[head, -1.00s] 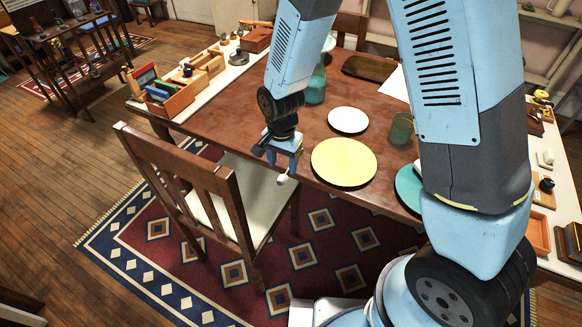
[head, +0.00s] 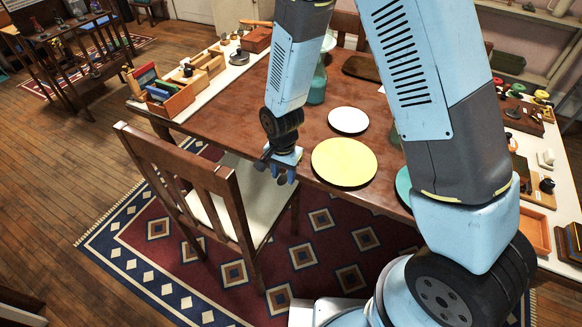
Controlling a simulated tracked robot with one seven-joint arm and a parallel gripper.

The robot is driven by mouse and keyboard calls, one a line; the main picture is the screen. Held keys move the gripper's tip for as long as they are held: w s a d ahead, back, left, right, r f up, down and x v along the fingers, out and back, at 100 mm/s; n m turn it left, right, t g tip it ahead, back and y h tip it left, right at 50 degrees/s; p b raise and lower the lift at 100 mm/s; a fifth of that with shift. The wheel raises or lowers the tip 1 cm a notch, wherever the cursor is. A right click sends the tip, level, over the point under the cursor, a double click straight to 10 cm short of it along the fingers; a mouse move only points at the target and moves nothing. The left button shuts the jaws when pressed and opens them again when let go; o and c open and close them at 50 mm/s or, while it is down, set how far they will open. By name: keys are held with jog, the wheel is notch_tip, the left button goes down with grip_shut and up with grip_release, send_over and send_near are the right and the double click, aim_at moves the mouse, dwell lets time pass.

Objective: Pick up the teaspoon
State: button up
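I cannot make out a teaspoon in the head view; it may be hidden or too small to tell. My gripper (head: 280,173) points down by the near edge of the wooden table (head: 235,112), above or beside the chair's pale seat in the picture. Its fingers are small and dark here, and I cannot tell whether they are apart or hold anything. A yellow plate (head: 344,162) lies on the table just right of my gripper, with a white plate (head: 348,120) behind it.
A wooden chair (head: 190,175) stands close at the left. A teal bottle (head: 317,86) stands behind my arm, and a teal plate (head: 403,187) is partly hidden by it. Organizer boxes (head: 170,97) line the left side table. The left-middle tabletop is clear.

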grip_shut()
jog(key=shift+r, duration=0.1)
